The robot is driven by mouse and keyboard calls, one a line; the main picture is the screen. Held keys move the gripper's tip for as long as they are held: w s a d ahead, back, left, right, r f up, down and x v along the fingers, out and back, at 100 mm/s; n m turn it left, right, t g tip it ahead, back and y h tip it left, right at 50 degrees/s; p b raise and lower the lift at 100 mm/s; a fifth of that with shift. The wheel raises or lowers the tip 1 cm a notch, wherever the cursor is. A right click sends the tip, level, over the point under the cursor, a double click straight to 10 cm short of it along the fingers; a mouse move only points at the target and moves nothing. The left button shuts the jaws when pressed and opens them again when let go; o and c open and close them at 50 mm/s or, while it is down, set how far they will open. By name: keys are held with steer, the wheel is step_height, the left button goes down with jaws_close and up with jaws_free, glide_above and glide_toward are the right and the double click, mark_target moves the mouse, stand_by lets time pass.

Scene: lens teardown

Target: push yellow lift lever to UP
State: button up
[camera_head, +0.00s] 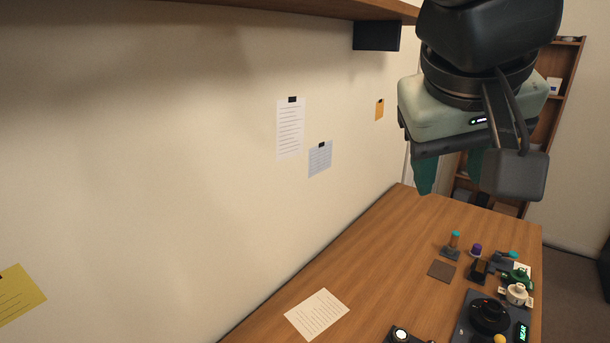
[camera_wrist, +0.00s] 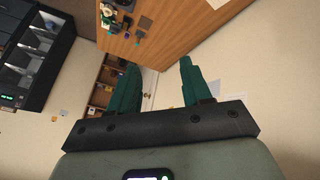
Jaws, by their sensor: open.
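A small yellow knob (camera_head: 499,339) shows at the bottom edge of the head view, on or beside a dark device (camera_head: 469,329) with a green lit display. It looks like the end of the yellow lift lever; the rest is cut off, so I cannot tell its position. My gripper (camera_head: 448,178) is high above the far part of the table, well apart from the lever, with nothing between its teal fingers. In the wrist view my gripper (camera_wrist: 160,66) shows its two fingers spread apart. I cannot make out the lever there.
The wooden table (camera_head: 375,265) holds several small parts, a brown square pad (camera_head: 441,270), a white paper (camera_head: 317,314) and a dark device with a round white top (camera_head: 401,335). A shelf (camera_head: 330,8) overhangs the wall. The table's left middle is clear.

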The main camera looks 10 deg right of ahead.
steer(key=w+d+r+m+g+h, duration=0.1)
steer(key=w+d+r+m+h, duration=0.15)
steer(key=d+r, duration=0.35)
steer(key=m+t+y, duration=0.1)
steer(key=m+y, duration=1.6)
steer(key=y, duration=0.1)
glide_above(501, 340)
step_height(501, 340, down, 41)
steer(key=s+d+f+m+t, duration=0.2)
steer(key=s+f+t, duration=0.1)
steer(key=f, duration=0.1)
steer(key=s+d+f+m+t+h, duration=0.1)
steer(key=s+d+f+m+t, duration=0.1)
steer(key=f+m+t, duration=0.1)
steer(key=s+d+f+m+t+h, duration=0.1)
steer(key=s+d+f+m+t, duration=0.1)
steer(key=s+f+m+t, duration=0.1)
steer(key=shift+s+f+t+h, duration=0.2)
steer(key=shift+f+t, duration=0.15)
steer(key=shift+f, duration=0.15)
steer(key=shift+s+f+t+h, duration=0.1)
steer(key=shift+s+f+t, duration=0.05)
steer(key=shift+f+t, duration=0.25)
steer(key=x, duration=1)
steer(key=shift+w+a, duration=0.25)
steer(key=shift+w, duration=0.05)
jaws_close()
